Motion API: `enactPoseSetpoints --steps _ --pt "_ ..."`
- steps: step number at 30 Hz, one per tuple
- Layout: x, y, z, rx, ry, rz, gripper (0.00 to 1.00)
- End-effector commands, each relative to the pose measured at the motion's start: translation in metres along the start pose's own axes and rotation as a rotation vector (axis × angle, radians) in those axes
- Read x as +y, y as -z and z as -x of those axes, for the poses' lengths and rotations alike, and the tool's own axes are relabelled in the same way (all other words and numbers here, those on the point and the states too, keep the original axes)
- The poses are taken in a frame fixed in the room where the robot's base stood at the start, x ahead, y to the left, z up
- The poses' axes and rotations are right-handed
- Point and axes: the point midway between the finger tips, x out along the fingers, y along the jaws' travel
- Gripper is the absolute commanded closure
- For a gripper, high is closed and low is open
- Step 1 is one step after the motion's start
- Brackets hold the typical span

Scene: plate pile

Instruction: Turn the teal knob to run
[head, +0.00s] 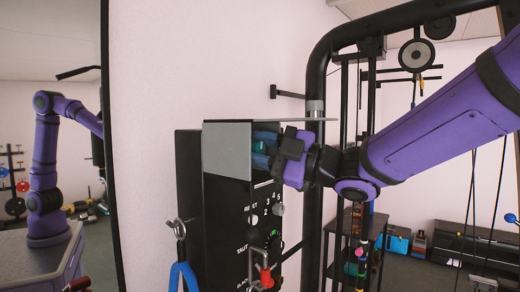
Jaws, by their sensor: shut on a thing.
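My gripper (261,149) reaches from the right into the top of a black control box (231,225), under its grey hood. Its blue fingers are shut on the teal knob (259,147), of which only a small part shows between them. The knob's pointer and the marks around it are hidden, so I cannot tell which way it is turned.
Below are numbers, grey buttons (279,209), a green-marked dial (276,243) and a red-handled part (266,277). A glass-like hood plate (305,119) juts right. A black rack post (315,170) stands close behind my wrist. A mirror (50,40) is left.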

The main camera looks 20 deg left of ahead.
Motion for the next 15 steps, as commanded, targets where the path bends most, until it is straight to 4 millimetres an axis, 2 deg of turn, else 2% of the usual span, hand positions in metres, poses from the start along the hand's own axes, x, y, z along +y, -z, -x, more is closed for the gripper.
enactPoseSetpoints --steps 15 --pt "-0.0010 -0.0002 0.0001 -0.001 0.048 0.112 0.90"
